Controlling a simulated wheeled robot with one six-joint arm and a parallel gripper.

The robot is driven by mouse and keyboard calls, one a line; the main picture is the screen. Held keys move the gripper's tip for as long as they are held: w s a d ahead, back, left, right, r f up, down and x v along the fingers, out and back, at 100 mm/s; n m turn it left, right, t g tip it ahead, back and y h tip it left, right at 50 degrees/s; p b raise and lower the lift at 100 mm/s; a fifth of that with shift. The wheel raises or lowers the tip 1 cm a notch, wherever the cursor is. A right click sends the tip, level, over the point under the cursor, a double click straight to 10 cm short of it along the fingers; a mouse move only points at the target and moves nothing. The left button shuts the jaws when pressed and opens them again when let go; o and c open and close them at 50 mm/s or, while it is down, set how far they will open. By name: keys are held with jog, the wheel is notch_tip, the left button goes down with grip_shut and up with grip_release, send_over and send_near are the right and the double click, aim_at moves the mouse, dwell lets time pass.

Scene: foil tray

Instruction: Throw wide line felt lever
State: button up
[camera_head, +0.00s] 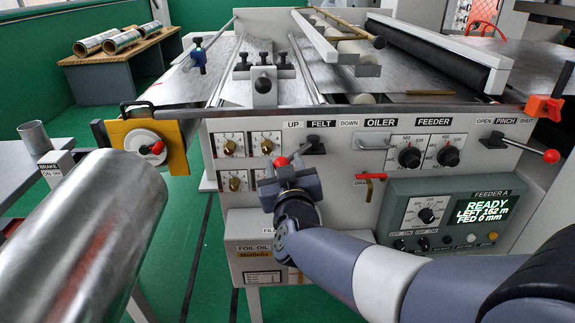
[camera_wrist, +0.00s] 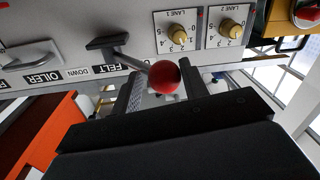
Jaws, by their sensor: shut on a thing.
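The felt lever has a black pivot (camera_head: 314,144) under the FELT label on the machine's front panel. Its thin rod slants down and left, toward the UP label's side, to a red ball knob (camera_head: 281,162). My gripper (camera_head: 290,178) is at this knob, its fingers shut on the lever's end. In the wrist view the red knob (camera_wrist: 164,78) shows between the two fingers of my gripper (camera_wrist: 165,88), and the metal rod (camera_wrist: 137,60) runs from it to the black pivot (camera_wrist: 106,42). The exact contact is partly hidden.
Lane dials (camera_head: 231,145) sit left of the lever. The oiler handle (camera_head: 371,142), a red drain valve (camera_head: 370,178) and feeder dials (camera_head: 410,157) lie to its right. A pinch lever (camera_head: 551,156) sticks out far right. A large metal cylinder (camera_head: 90,240) fills the lower left.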

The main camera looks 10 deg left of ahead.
jog(key=shift+a+r, duration=0.2)
jog(key=shift+a, duration=0.15)
jog(key=o, duration=0.9)
jog(key=shift+o, duration=1.1)
jog(key=shift+w+a+f, duration=0.1)
jog(key=shift+w+a, duration=0.1)
jog(key=shift+s, duration=0.1)
jog(key=shift+s+d+f, duration=0.1)
jog(key=shift+s+d, duration=0.05)
jog(key=shift+s, duration=0.15)
jog(key=p+v, duration=0.1)
jog(key=v, duration=0.9)
jog(key=shift+d, duration=0.25)
